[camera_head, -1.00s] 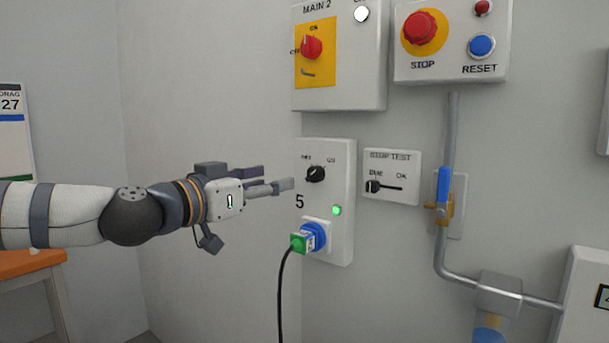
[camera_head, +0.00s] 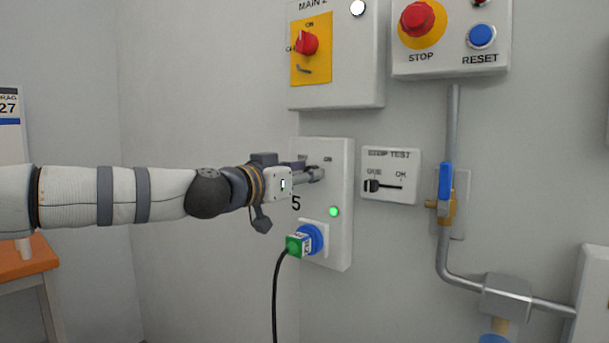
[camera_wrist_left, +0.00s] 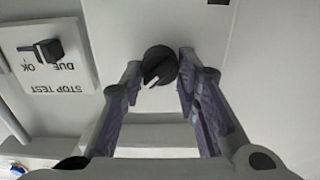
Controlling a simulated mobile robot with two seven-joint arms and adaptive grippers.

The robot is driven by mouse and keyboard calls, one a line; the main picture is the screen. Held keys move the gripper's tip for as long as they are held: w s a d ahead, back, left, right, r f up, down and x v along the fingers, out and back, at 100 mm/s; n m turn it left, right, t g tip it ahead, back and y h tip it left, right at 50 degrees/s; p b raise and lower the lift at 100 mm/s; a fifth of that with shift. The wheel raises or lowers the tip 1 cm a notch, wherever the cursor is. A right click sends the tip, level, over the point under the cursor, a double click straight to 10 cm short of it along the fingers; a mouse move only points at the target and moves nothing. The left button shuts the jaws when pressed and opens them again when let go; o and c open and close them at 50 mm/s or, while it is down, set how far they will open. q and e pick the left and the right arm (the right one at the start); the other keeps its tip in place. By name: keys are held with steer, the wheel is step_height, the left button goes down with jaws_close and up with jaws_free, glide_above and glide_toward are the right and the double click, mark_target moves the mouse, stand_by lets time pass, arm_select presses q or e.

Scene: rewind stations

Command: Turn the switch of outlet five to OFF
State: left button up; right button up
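The outlet five box (camera_head: 338,238) is a white wall box with a "5", switch labels at its top and a lit green lamp (camera_head: 334,211). Its black rotary switch is mostly hidden behind my fingers in the head view. In the left wrist view the round black knob (camera_wrist_left: 160,64) shows with a white mark pointing to the lower left; that view has its lettering upside down. My left gripper (camera_head: 318,173) is open at the switch, with one finger on each side of the knob (camera_wrist_left: 160,60). The right finger looks very near it; contact is unclear. My right gripper is not in view.
A green and blue plug (camera_head: 300,243) with a black cable sits below the switch. The STOP TEST box (camera_head: 391,176) is just right. MAIN 2 box (camera_head: 355,88) is above, the STOP/RESET box (camera_head: 452,68) upper right. A blue-handled valve (camera_head: 444,185) sits on a pipe further right.

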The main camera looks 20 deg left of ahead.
arm_select(q)
steer(key=shift+c, duration=1.2)
steer(key=shift+n, duration=0.3)
steer(key=shift+a+f+n, duration=0.1)
steer(key=shift+f+n, duration=0.05)
steer(key=shift+n, duration=4.15)
steer(key=shift+f+n, duration=0.15)
steer(key=shift+n, duration=4.15)
